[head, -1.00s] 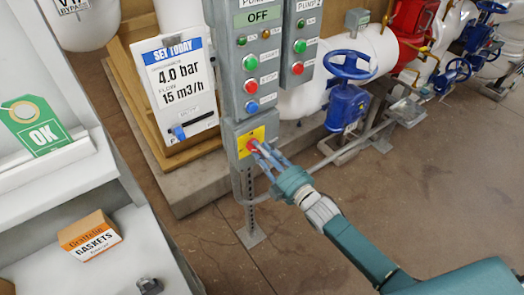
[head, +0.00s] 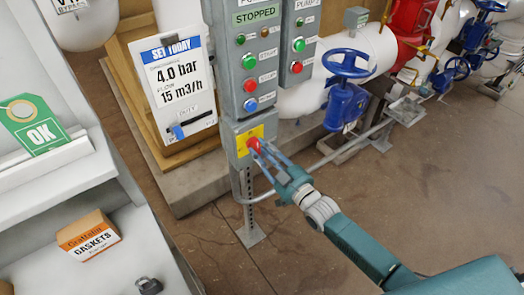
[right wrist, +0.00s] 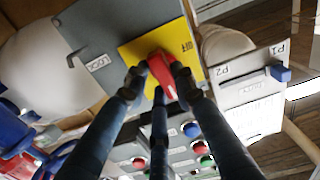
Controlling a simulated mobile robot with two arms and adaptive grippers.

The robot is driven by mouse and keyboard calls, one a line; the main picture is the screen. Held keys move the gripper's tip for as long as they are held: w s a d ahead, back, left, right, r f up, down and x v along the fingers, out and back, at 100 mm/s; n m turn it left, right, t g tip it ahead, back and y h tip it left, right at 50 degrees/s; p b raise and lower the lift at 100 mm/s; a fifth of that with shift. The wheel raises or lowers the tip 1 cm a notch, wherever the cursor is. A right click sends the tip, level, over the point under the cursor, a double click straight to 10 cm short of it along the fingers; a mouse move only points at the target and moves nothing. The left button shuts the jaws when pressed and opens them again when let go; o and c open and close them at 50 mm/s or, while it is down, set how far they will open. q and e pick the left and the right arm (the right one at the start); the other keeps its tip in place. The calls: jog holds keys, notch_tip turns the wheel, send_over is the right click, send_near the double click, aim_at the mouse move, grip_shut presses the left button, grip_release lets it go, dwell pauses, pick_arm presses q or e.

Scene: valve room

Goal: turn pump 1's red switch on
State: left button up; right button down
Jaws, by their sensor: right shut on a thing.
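The red switch (head: 254,144) sits on a yellow plate (head: 241,147) on the lower box of the grey control panel (head: 229,107). In the right wrist view the red switch handle (right wrist: 162,72) is tilted on its yellow plate (right wrist: 133,49). My right gripper (head: 258,149) is shut on the switch handle; its fingers (right wrist: 158,82) clasp both sides of it. The panel's display (head: 258,15) reads STOPPED. My left gripper is not in view.
A second panel (head: 297,46) hangs to the right. Beyond it are a blue valve (head: 346,96) and white pipes. A setpoint board (head: 176,84) stands left of the panel. A shelf with a gasket box (head: 89,238) and padlock (head: 149,286) is at left.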

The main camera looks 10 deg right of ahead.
jog(key=shift+f+m, duration=0.15)
jog(key=shift+m, duration=0.45)
jog(key=c, duration=1.4)
grip_release()
jog(key=v, duration=1.2)
